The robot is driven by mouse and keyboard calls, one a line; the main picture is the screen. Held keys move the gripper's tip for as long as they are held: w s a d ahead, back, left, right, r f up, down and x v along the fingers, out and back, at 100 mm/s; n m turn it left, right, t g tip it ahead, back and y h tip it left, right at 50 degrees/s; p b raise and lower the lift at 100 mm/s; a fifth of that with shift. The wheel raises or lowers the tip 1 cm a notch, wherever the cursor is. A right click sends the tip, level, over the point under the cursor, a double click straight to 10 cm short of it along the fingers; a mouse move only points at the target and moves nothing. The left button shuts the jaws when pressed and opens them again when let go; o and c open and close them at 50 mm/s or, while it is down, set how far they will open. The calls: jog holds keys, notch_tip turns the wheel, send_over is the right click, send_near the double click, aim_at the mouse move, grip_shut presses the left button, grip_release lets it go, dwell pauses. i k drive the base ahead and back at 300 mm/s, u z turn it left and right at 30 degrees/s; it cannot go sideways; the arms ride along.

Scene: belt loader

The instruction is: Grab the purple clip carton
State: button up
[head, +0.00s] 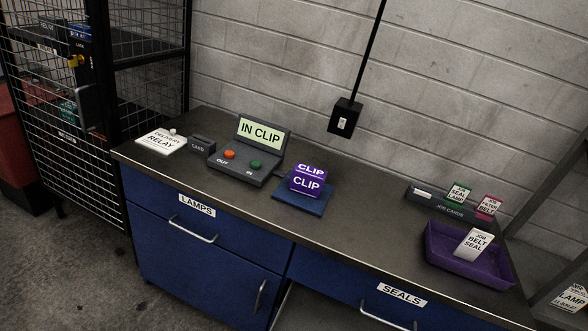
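The purple clip carton (306,183) is a small box with white "CLIP" lettering on its top and front. It sits on a dark blue pad (296,203) near the middle of the dark countertop. The pad lies to the right of the grey console. My gripper does not show in the head view, so I cannot see whether it is open or shut. Nothing covers the carton from this angle.
A grey console (229,170) with red and green buttons has a screen (262,133) reading "IN CLIP". A purple tray (448,268) holding a white card and a card rack (424,203) stand at right. A wire cage (75,110) is at left.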

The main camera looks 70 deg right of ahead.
aim_at(307, 180)
jog(key=z, duration=0.55)
jog(key=i, duration=1.1)
jog(key=z, duration=0.75)
jog(key=i, duration=0.25)
jog(key=z, duration=0.15)
jog(key=k, duration=0.75)
jog(key=z, duration=0.2)
jog(key=i, duration=0.8)
jog(key=u, duration=0.05)
